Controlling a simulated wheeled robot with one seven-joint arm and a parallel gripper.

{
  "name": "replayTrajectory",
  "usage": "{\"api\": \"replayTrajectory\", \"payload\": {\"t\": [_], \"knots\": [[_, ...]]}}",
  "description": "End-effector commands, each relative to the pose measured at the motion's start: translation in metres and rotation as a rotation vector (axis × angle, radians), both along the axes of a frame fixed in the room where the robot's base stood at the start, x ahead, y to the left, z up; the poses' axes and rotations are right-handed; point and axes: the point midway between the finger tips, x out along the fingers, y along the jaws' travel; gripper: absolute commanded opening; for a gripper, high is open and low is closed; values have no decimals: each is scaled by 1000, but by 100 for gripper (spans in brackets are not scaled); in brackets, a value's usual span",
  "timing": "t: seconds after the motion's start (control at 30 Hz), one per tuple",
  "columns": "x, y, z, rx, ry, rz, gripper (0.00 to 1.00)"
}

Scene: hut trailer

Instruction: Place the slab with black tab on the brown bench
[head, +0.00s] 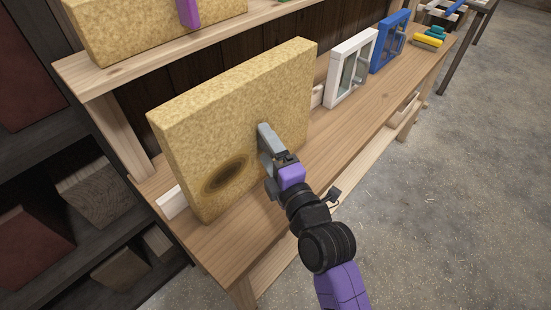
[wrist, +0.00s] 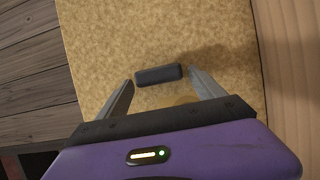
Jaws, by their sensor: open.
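The slab with the black tab (head: 235,110) is a large yellow, speckled panel standing on edge on a wooden shelf (head: 330,160). A dark oval patch shows on its face in the head view. In the wrist view the slab (wrist: 95,40) fills the middle, and its black tab (wrist: 158,75) sticks out from it. My gripper (wrist: 160,80) is open, with one finger on either side of the tab and gaps beside it. In the head view my gripper (head: 266,160) is at the slab's face and hides the tab. I cannot tell which surface is the brown bench.
A similar yellow slab with a purple tab (head: 189,12) is on the upper shelf. White (head: 351,68) and blue (head: 390,42) frames stand farther along the lower shelf. A dark rack (head: 85,210) is at left. Concrete floor at right is open.

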Motion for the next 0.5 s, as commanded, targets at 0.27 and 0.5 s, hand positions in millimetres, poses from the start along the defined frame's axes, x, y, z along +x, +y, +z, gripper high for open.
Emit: {"api": "replayTrajectory", "payload": {"t": [0.27, 0.5], "knots": [[-37, -21, -3, 1, 2, -1, 78], [-79, -44, -2, 0, 1, 0, 78]]}}
